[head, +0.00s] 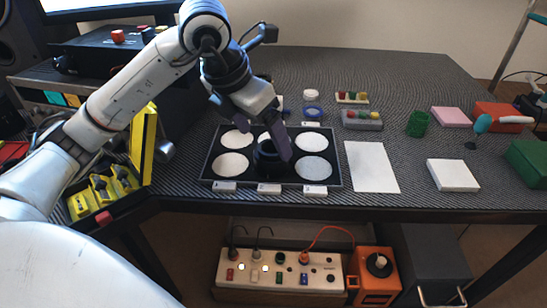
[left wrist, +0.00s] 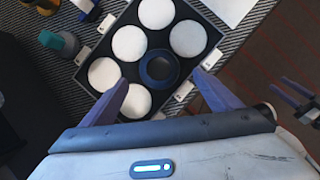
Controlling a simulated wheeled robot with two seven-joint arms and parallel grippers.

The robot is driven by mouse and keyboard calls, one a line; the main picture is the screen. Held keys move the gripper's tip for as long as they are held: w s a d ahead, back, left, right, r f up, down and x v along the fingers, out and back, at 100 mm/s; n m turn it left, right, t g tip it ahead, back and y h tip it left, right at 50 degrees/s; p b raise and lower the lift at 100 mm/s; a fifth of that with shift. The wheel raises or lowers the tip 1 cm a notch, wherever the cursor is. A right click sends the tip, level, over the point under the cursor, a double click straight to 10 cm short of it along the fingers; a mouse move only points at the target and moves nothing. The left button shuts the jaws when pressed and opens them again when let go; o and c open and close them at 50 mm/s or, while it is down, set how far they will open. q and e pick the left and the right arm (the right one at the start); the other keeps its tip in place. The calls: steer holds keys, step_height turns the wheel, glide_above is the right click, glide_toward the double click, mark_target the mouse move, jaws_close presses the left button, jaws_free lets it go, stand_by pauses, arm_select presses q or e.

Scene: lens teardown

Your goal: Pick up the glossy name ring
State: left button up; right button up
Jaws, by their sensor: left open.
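A dark round lens part (head: 267,158) stands in the middle of a black tray (head: 207,172), among white round pads. In the left wrist view it shows from above as a dark blue ring (left wrist: 145,67) around a darker centre. I take its top rim to be the name ring; the shine and lettering are too small to tell. My left gripper (left wrist: 161,78) is open above it, with one finger on each side and no clear contact. In the head view my left gripper (head: 262,132) partly covers the lens part.
A white sheet (head: 372,167) lies right of the tray. A yellow case (head: 143,140) stands open at the left. A blue-rimmed roll (head: 313,112) and small blocks (head: 362,119) lie behind. Dark prongs, perhaps my right gripper (left wrist: 291,88), show at the wrist view's right edge.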

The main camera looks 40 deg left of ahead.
mark_target(272, 152)
arm_select(q)
steer(key=b+x, duration=0.1)
steer(key=x, duration=0.6)
steer(key=shift+w+f, duration=0.1)
steer(key=shift+w, duration=0.15)
steer(key=c, duration=1.1)
